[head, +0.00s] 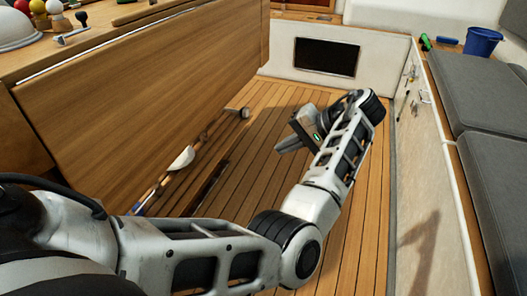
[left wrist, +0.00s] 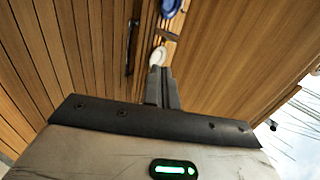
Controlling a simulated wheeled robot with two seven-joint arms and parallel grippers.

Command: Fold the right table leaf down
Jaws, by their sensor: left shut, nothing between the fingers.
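The right table leaf (head: 150,85) is a large brown wooden panel at the left of the head view. It slopes steeply down from the edge of the tabletop (head: 100,38), with its lower edge above the floor. I cannot tell whether it hangs fully vertical. In the left wrist view the leaf (left wrist: 245,60) fills the right side. My left gripper (head: 280,147) is shut and empty, to the right of the leaf and apart from it, pointing left. Its closed fingers (left wrist: 161,88) show in the left wrist view. My right gripper is not in view.
A plank floor (head: 265,110) lies between the table and the white bench front (head: 435,190). Grey cushions (head: 480,100) and a blue bucket (head: 482,41) are on the bench. A white object (head: 182,158) shows below the leaf. Small colored balls (head: 38,7) stand on the tabletop.

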